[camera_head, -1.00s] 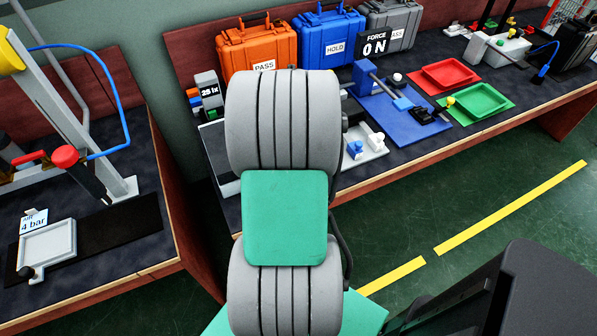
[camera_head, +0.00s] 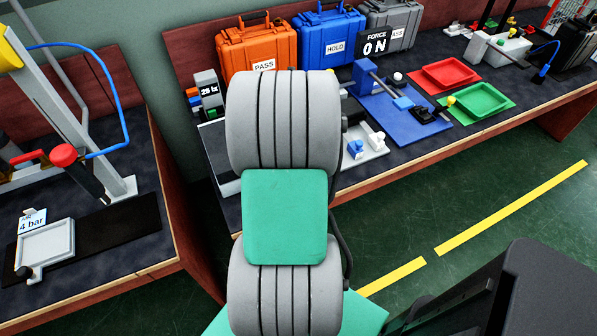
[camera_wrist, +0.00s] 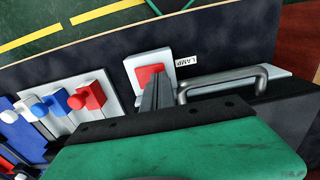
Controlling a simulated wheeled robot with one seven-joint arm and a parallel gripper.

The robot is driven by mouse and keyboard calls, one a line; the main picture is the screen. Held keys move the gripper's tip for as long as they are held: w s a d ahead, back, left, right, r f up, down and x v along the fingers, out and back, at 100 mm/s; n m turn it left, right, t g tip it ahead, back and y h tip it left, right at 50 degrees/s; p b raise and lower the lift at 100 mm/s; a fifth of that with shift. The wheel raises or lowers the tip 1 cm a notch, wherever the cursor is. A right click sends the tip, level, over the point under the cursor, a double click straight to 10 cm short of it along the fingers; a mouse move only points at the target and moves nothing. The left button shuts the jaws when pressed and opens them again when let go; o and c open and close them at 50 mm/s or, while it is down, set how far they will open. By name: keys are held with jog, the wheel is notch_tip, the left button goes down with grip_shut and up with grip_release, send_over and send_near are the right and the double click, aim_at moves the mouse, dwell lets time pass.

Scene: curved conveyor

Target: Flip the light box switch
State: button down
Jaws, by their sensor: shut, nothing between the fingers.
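In the wrist view, the light box switch is a red rocker (camera_wrist: 149,72) on a small white housing (camera_wrist: 134,66) with a LAMP label (camera_wrist: 187,61) beside it. My gripper (camera_wrist: 154,86) is shut and empty, its narrow dark fingers reaching to the red rocker and covering part of it. I cannot tell whether they touch. The light box with a grey bar handle (camera_wrist: 222,82) lies right of the switch. In the head view, part of the pale light box (camera_head: 219,150) shows left of my arm; my arm hides the gripper and switch.
A white block with blue and red pieces (camera_wrist: 70,105) stands left of the switch in the wrist view. In the head view, a meter reading 25 lx (camera_head: 208,91) stands behind the light box, and orange (camera_head: 257,48) and blue cases (camera_head: 328,38) line the back.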

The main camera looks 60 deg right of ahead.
jog(key=shift+f, duration=0.4)
jog(key=shift+r+p, duration=2.45)
jog(key=shift+r, duration=1.05)
